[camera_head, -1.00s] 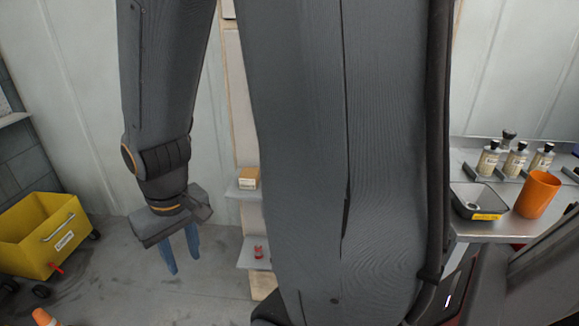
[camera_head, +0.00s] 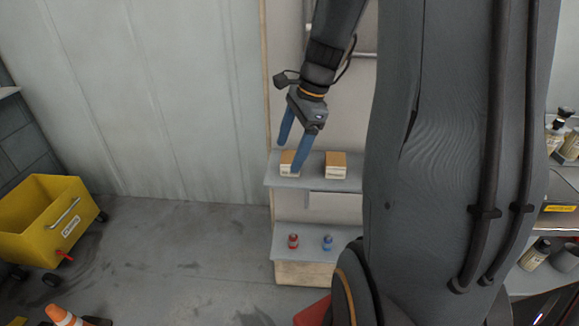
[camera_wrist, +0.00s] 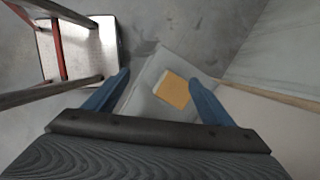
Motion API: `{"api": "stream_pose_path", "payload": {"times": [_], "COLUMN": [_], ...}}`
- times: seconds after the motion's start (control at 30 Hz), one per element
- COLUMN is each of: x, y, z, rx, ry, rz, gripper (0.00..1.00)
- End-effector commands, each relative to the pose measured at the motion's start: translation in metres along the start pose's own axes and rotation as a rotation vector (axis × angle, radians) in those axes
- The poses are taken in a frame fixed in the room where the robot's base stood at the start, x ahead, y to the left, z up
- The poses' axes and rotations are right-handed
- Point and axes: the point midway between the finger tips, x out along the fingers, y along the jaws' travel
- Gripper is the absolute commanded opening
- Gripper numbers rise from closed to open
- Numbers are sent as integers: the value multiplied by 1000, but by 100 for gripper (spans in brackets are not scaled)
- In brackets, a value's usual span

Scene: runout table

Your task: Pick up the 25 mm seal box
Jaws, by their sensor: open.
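Two small tan-topped boxes with pale sides stand on the upper wall shelf: a left box (camera_head: 287,157) and a right box (camera_head: 336,165). Their print is too small to read, so I cannot tell which is the 25 mm seal box. My gripper (camera_head: 291,159) is open and points down at the left box, with one finger partly in front of it. In the wrist view, one tan box (camera_wrist: 173,90) lies between the open fingers of my gripper (camera_wrist: 160,77), nearer the right finger. Contact is not visible.
The upper shelf (camera_head: 312,179) has a lower shelf (camera_head: 310,245) below it, holding a red item (camera_head: 293,241) and a blue item (camera_head: 327,242). A yellow cart (camera_head: 45,225) and an orange cone (camera_head: 65,314) stand left. A bench with bottles (camera_head: 570,147) is right.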

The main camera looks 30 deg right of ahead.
Motion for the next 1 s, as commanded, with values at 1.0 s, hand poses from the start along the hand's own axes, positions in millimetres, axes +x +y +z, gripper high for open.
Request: {"api": "stream_pose_path", "payload": {"times": [1.0], "x": [63], "y": [-38], "z": [-32], "rx": [415], "ry": [-95], "rz": [-36], "gripper": [77]}}
